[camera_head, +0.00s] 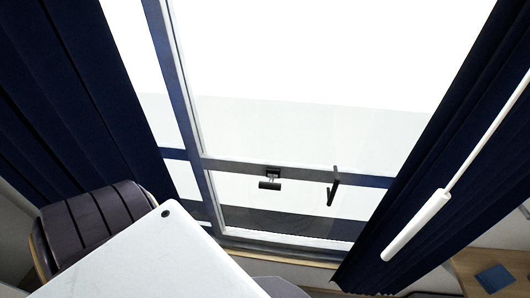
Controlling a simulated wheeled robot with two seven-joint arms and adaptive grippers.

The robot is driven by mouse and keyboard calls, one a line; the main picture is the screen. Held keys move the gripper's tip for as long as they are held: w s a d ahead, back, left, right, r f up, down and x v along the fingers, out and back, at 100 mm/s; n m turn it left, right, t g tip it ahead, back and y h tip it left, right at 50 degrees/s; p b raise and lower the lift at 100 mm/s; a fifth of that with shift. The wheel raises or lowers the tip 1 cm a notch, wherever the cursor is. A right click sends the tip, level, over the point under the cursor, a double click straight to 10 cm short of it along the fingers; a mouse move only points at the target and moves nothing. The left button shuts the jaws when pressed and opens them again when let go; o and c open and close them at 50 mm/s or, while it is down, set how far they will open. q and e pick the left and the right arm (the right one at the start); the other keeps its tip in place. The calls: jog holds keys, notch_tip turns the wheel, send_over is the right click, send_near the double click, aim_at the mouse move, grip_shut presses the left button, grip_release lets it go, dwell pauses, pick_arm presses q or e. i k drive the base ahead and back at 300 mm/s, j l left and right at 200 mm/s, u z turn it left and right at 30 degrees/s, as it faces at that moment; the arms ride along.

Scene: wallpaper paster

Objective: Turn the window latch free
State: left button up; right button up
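The window (285,130) fills the middle of the view, with a dark frame around bright panes. Two small dark fittings sit on its lower horizontal bar. The left one is a short black piece (270,179) with a bar lying roughly level. The right one is a slim dark handle (333,187) that points mostly downward, slightly tilted. I cannot tell for sure which of them is the latch. Neither gripper is in view, and nothing touches the fittings.
Dark blue curtains hang left (75,95) and right (440,150) of the window. A white tabletop (150,260) fills the lower left beside a dark chair (95,225). A white rod (416,226) hangs before the right curtain. A blue square (494,278) lies lower right.

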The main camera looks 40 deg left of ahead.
aim_at(271, 186)
jog(key=i+u, duration=0.15)
jog(key=u, duration=0.25)
jog(key=i+l+u, duration=0.1)
jog(key=u, duration=0.35)
jog(key=l+u, duration=0.2)
jog(key=u, duration=0.2)
jog(key=i+l+u, duration=0.15)
jog(key=u, duration=0.3)
jog(key=l+u, duration=0.25)
jog(key=u, duration=0.15)
